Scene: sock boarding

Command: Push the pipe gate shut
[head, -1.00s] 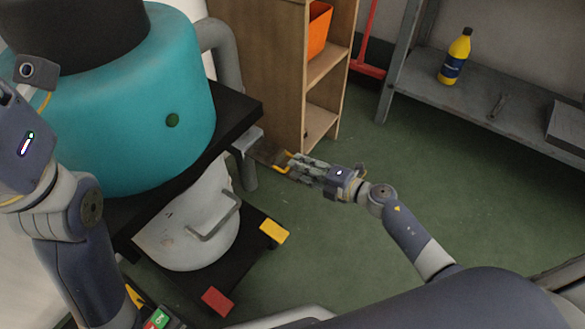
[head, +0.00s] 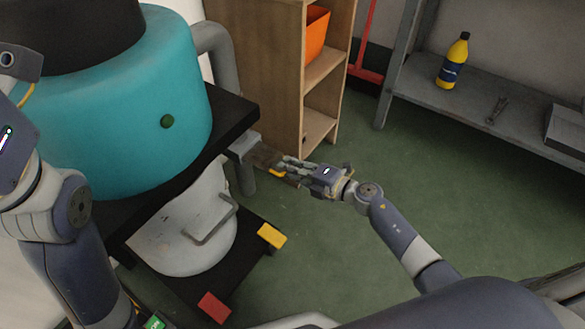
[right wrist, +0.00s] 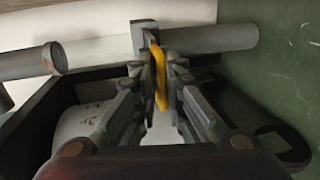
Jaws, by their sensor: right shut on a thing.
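The grey pipe (head: 222,55) runs down beside the teal tank in the head view. The pipe gate is a brown slide plate (head: 263,156) that sticks out to the right from a grey block (head: 243,145) on the pipe. Its yellow handle (head: 277,173) is at the plate's outer end. My right gripper (head: 282,169) is shut on this handle. In the right wrist view the yellow handle (right wrist: 160,85) stands between the two fingers (right wrist: 160,75), close to the pipe (right wrist: 210,39). The fingers hide part of the plate.
The teal tank (head: 150,110) stands left on a black shelf (head: 235,115), with a white pot (head: 185,240) below. A wooden shelf unit (head: 270,70) stands just behind the gate. A grey bench (head: 500,100) holds a yellow bottle (head: 453,60). The green floor (head: 330,240) is clear.

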